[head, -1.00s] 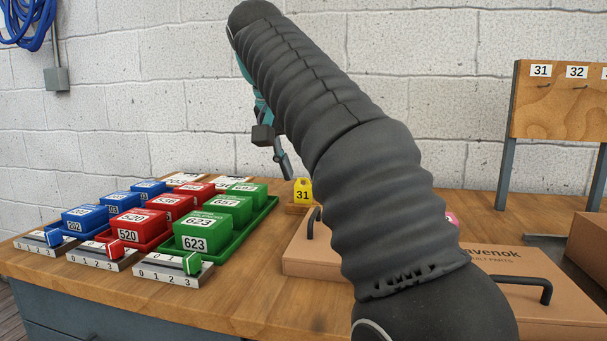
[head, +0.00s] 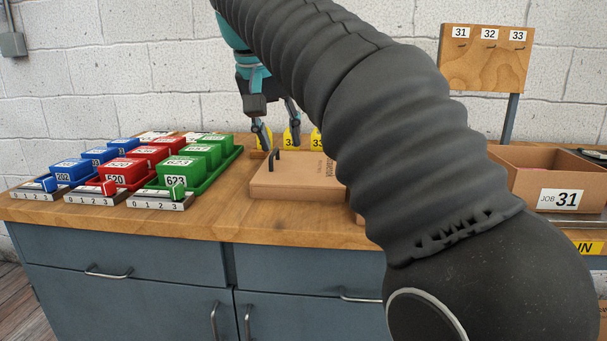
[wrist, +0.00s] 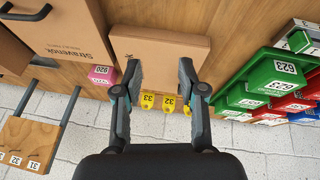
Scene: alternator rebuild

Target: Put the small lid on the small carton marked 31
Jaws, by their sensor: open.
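A flat brown cardboard lid (head: 290,184) with a black handle lies on the bench, partly behind my arm in the head view. My gripper (head: 278,138) is open and empty, pointing down at the back of the bench near the yellow number blocks. It also shows in the wrist view (wrist: 159,70), fingers apart and not touching the lid. An open brown carton (head: 515,183) labelled JOB 31 stands at the right. I cannot tell its size class.
Yellow blocks (head: 291,138) numbered 31 to 33 stand behind the lid. Blue, red and green bins (head: 187,169) fill the left. A larger Stravenok lid or box (wrist: 70,35) and a pink block marked 920 (wrist: 101,75) lie beside the plain lid. A numbered board (head: 487,60) stands behind.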

